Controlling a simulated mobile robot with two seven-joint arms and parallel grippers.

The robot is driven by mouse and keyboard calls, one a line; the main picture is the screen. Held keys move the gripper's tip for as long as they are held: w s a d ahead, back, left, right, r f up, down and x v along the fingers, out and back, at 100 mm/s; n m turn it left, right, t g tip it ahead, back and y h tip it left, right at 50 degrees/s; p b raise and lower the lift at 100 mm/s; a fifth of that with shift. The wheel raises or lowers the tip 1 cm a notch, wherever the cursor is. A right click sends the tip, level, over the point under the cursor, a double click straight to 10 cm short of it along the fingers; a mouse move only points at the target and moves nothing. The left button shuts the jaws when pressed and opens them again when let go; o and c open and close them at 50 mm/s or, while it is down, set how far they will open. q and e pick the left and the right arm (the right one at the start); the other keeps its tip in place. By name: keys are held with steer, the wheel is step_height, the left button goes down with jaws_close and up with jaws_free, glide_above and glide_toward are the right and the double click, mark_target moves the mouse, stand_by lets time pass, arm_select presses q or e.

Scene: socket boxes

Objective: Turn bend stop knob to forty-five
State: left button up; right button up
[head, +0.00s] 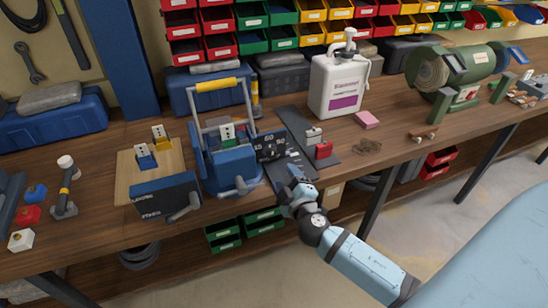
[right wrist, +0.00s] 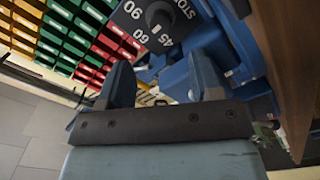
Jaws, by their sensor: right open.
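The bend stop dial plate (head: 270,146) is dark with white numbers and stands at the right side of the blue bender (head: 222,160) on the bench. In the right wrist view the dark round knob (right wrist: 158,16) sits on the plate among the marks 90, 60, 45 and STOP. A small pale mark shows on the knob near the 45 side, but I cannot tell its exact setting. My right gripper (head: 297,186) is in front of and below the plate. Its two blue fingers (right wrist: 162,82) are apart and empty, clear of the knob. My left gripper is not in view.
A black box with a lever (head: 165,196) stands left of the bender. A dark mat (head: 305,135) with a red padlock (head: 323,150) lies to the right. A white jug (head: 340,85) and a green grinder (head: 455,72) stand farther right. Bins line the wall.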

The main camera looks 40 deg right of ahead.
mark_target(273, 156)
steer(key=p+x, duration=0.1)
steer(key=x, duration=0.8)
steer(key=c, duration=0.9)
